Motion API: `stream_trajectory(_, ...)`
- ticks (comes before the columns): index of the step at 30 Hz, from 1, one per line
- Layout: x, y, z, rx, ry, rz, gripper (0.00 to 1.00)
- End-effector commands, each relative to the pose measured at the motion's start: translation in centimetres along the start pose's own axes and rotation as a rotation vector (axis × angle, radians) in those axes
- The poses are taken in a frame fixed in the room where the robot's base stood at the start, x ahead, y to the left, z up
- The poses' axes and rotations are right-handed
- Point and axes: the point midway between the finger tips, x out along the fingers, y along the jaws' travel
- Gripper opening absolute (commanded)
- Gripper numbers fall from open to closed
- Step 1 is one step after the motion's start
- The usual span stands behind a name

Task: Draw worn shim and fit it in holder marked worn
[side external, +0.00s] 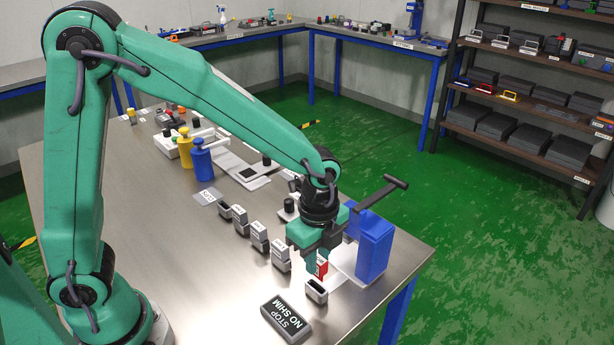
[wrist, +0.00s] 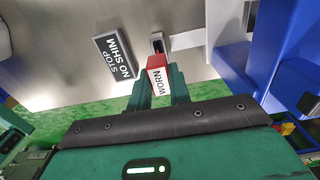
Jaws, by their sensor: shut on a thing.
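My gripper (side external: 317,262) is shut on the worn shim (side external: 322,265), a small block with a red face and a white face. In the wrist view the shim (wrist: 157,72) reads "WORN" between the green fingers (wrist: 158,94). An open, empty-looking grey holder (side external: 316,291) stands on the bench just below the shim; it also shows in the wrist view (wrist: 158,43) beyond the shim. The shim appears above the holder and apart from it. I cannot read a mark on this holder.
A dark block (side external: 286,319) reading "STOP NO SHIM" lies left of the holder. Several grey holders, most filled with labelled pieces (side external: 259,232), run back leftward. The bench's front left is clear.

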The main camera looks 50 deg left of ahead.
Motion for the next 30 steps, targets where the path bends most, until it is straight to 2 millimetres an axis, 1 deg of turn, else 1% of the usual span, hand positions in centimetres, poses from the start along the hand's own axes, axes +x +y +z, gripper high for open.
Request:
stream_trajectory(19, -2.8, 0.0, 0.0, 0.000, 0.001, -0.002, 0.00)
stream_trajectory(30, -3.1, 0.0, 0.0, 0.000, 0.000, 0.000, 0.00)
